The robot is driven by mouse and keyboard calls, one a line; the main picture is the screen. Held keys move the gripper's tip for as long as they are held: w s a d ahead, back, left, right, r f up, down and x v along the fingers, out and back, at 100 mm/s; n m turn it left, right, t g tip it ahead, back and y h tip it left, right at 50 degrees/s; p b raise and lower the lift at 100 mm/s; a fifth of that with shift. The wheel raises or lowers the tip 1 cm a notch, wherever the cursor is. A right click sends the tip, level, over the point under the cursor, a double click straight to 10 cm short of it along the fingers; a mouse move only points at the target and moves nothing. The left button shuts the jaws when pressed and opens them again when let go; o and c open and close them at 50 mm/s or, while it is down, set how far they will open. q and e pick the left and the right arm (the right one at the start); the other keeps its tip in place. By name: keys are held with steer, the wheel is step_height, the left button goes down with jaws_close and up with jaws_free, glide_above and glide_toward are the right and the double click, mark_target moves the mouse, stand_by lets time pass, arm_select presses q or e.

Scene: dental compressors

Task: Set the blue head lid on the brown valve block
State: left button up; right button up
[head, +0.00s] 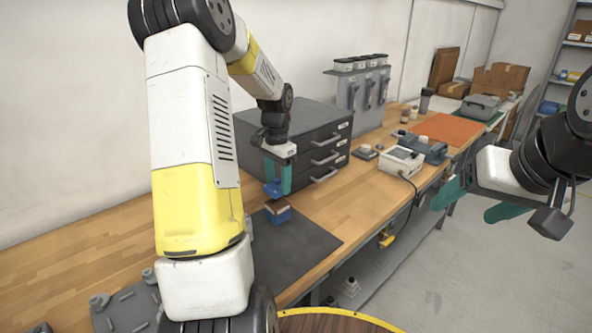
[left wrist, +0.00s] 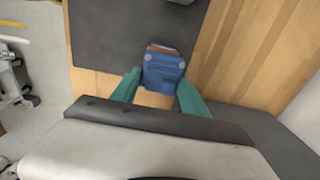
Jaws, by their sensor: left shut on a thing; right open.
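The blue head lid (head: 271,188) is between the fingertips of my left gripper (head: 279,184), which is shut on it. In the left wrist view the lid (left wrist: 163,72) shows between the teal fingers (left wrist: 158,88). The brown valve block (head: 278,206) stands on the dark mat, on top of a blue body. The lid is held above the block with a visible gap, and slightly to the left in the head view. In the left wrist view the lid hides most of the block; a brown edge (left wrist: 162,47) shows past it. My right gripper (head: 468,203) is open and empty, over the floor beside the bench.
The dark mat (head: 300,246) lies on the wooden bench. A grey drawer cabinet (head: 290,125) stands close behind my left gripper. A white device (head: 401,159) and an orange mat (head: 447,129) are further right. A grey board with metal parts (head: 125,306) is at the near left.

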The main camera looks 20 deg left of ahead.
mark_target(278, 185)
arm_select(q)
steer(key=shift+f, duration=1.05)
steer(key=shift+f, duration=0.65)
stand_by(1.5)
steer(key=o, duration=2)
steer(key=shift+r, duration=3.5)
